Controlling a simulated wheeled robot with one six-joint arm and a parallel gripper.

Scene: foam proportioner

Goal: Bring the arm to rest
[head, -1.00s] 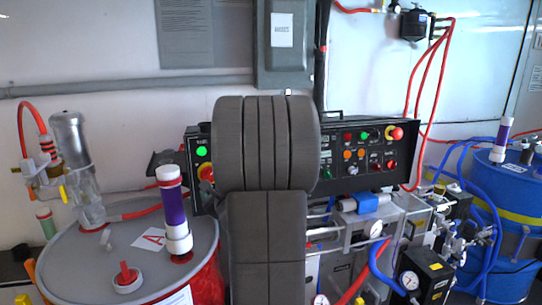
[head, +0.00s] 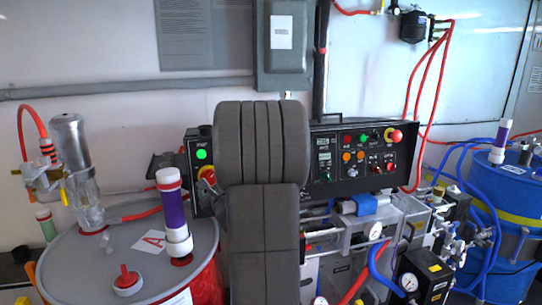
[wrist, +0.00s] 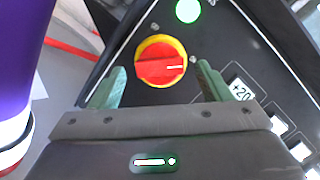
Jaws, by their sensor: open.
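My gripper (wrist: 162,76) shows in the wrist view with its two green fingers apart and nothing between them that it holds. A red rotary switch (wrist: 161,62) on a yellow disc lies ahead of the fingers, in line with the gap between them. Its white mark lies about level. A gap shows between each fingertip and the switch; the depth between them is hard to tell. In the head view my arm stands upright in the middle and hides the gripper. The switch's red and yellow edge (head: 206,174) shows just left of the arm.
The black control panel (head: 335,178) has a lit green lamp (head: 201,154). A red drum (head: 207,281) with a purple-and-white cylinder (head: 174,216) stands at left, close to the arm. A blue drum (head: 516,207), hoses and gauges are at right. A grey wall box (head: 283,45) is above.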

